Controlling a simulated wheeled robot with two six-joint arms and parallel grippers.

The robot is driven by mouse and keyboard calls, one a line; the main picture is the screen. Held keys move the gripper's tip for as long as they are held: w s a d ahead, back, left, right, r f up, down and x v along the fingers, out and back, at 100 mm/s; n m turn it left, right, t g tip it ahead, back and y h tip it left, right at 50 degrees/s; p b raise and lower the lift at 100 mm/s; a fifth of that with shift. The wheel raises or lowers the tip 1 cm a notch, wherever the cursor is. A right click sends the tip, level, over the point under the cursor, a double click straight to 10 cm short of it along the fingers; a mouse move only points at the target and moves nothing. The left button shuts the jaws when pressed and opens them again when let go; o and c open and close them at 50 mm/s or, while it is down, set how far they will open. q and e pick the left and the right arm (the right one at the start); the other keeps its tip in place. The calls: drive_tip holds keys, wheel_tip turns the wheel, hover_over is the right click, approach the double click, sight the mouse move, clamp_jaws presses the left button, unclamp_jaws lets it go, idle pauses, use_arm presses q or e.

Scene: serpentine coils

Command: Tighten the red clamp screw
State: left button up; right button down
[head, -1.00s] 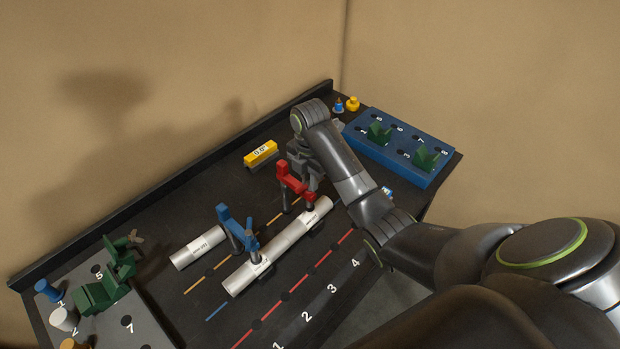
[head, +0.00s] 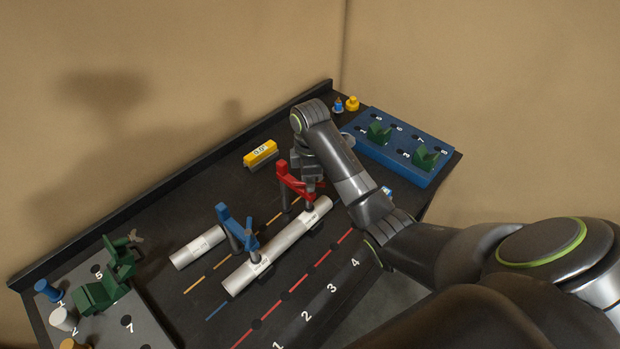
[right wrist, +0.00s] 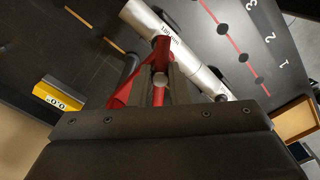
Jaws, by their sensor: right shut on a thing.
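The red clamp (head: 295,186) stands over the right end of the long silver tube (head: 290,236), its arm reaching across the tube. My right gripper (head: 308,178) is at the clamp's right rear side, with the arm reaching in from the right. The screw's lower part is hidden. A blue clamp (head: 238,230) stands over the same tube further left. My left gripper is not in view.
A short silver tube (head: 198,247) lies left of the blue clamp. A yellow gauge (head: 260,153) sits behind the red clamp. A blue block with green holders (head: 398,158) is at the right rear. A grey plate (head: 150,325) with green parts is at the left front.

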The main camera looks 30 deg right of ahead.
drive_tip(key=shift+m, duration=2.2)
drive_tip(key=shift+r+m, duration=0.1)
drive_tip(key=shift+m, duration=2.5)
drive_tip(key=shift+a+m, duration=0.1)
drive_tip(key=shift+m, duration=1.3)
drive_tip(key=shift+w+r+m, duration=0.1)
drive_tip(key=shift+m, duration=1.9)
drive_tip(key=c, duration=1.4)
unclamp_jaws()
drive_tip(key=shift+o, duration=0.2)
